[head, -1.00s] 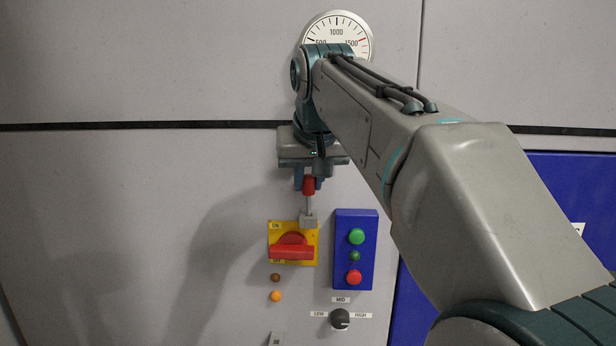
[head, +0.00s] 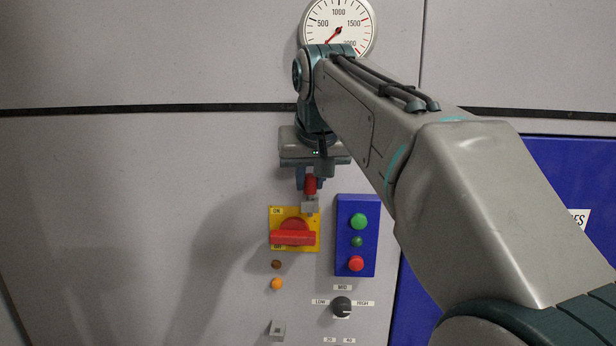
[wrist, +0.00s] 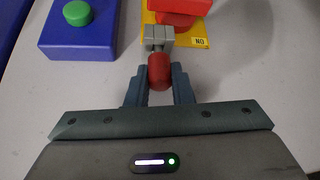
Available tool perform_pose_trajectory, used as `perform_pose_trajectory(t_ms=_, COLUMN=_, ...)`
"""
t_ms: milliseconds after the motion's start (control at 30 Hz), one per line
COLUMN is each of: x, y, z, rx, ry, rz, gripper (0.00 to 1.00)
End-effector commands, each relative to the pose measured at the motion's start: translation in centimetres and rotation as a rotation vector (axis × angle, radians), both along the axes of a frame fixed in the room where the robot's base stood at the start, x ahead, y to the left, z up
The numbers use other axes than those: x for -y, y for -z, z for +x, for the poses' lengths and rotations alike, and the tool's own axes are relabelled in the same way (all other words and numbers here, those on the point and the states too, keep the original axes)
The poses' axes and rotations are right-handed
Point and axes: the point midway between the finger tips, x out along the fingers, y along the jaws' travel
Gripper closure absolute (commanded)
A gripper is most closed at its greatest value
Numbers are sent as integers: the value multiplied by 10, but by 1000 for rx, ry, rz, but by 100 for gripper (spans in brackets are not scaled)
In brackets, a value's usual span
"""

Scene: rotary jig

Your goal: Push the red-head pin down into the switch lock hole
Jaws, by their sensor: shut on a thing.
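The red-head pin (head: 310,187) stands upright, its red head held between the fingers of my gripper (head: 309,181). The wrist view shows the red head (wrist: 159,73) between both fingertips (wrist: 159,80). The grey lock block (head: 310,206) is directly below the head, at the top right of the yellow switch plate (head: 274,223). Almost no shaft shows between head and block; whether they touch, I cannot tell. The hole itself is hidden. The red switch handle (head: 293,238) lies horizontal.
A blue button box (head: 343,265) stands close on the right of the switch. Brown (head: 276,264) and orange (head: 277,284) lamps and a dark selector knob (head: 341,306) are below. A round gauge (head: 322,13) is above. The panel to the left is clear.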

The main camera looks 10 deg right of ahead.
Motion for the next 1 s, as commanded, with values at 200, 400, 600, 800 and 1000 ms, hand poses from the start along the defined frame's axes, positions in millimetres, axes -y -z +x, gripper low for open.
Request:
perform_pose_trajectory(t_ms=200, x=0, y=0, z=0, rx=0, ry=0, rz=0, gripper=54)
perform_pose_trajectory(t_ms=400, x=0, y=0, z=0, rx=-1, ry=0, rz=0, gripper=54)
perform_pose_trajectory(t_ms=600, x=-1, y=-11, z=-6, rx=2, ry=0, rz=0, gripper=54)
perform_pose_trajectory(t_ms=800, x=-3, y=-46, z=-28, rx=5, ry=0, rz=0, gripper=54)
perform_pose_trajectory(t_ms=1000, x=-5, y=-85, z=-53, rx=4, ry=0, rz=0, gripper=54)
